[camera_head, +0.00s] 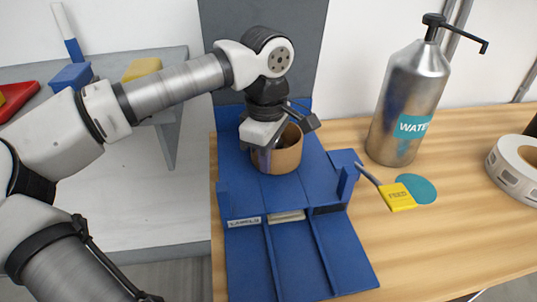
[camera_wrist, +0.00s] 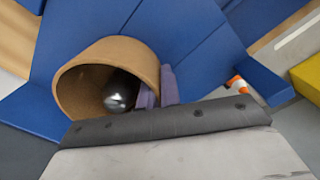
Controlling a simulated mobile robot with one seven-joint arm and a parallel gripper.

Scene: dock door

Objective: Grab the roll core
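The roll core (camera_head: 287,158), a brown cardboard ring, stands on the blue label dispenser (camera_head: 300,240), towards its back. In the wrist view the core (camera_wrist: 110,52) shows its open end, with a shiny metal rounded part (camera_wrist: 120,92) inside. My gripper (camera_head: 265,150) is over the core's left side in the head view. In the wrist view its purple-grey fingers (camera_wrist: 157,91) are at the core's right wall, one inside the opening and one outside. Whether they press on the wall cannot be told; the fingertips are partly hidden by the core and the gripper body.
A metal water bottle (camera_head: 407,105) with a pump stands right of the dispenser. A yellow feed tag (camera_head: 397,197) lies by a teal disc (camera_head: 418,188). A label roll (camera_head: 515,168) is at the far right. A grey shelf (camera_head: 165,95) with coloured items is at left.

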